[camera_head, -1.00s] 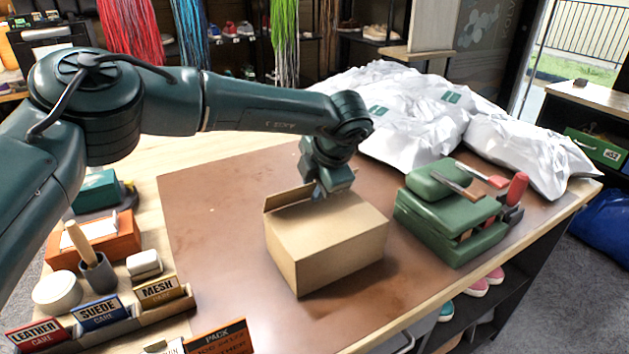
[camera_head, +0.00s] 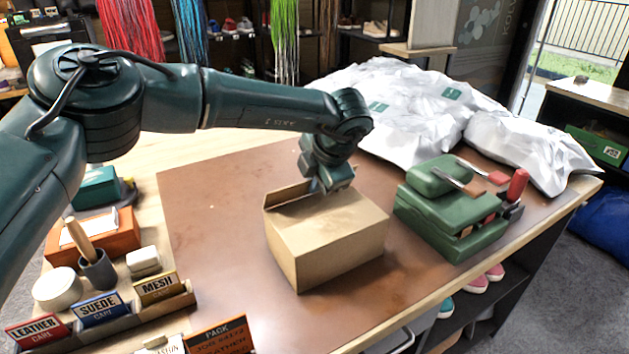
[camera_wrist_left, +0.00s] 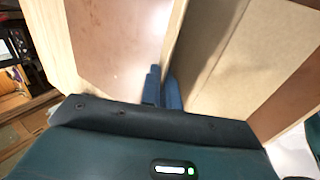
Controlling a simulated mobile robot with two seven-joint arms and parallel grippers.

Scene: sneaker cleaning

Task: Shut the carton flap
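The cardboard carton (camera_head: 330,240) sits on the brown mat in the middle of the table. Its flap (camera_head: 287,196) stands up along the far left edge. My left gripper (camera_head: 317,187) is at the right end of that flap, low over the carton's far edge. In the left wrist view, its two blue fingers (camera_wrist_left: 162,88) are close together at the flap's thin edge (camera_wrist_left: 176,35). I cannot tell whether the flap is between them. The carton's top (camera_wrist_left: 222,50) lies to the right of the fingers there. My right gripper is not in view.
A green case with tools (camera_head: 450,212) stands right of the carton. White bags (camera_head: 400,105) lie behind. Care-product boxes (camera_head: 100,310) and a brush in a cup (camera_head: 98,270) stand at the left. The brown mat (camera_head: 215,220) is clear left of the carton.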

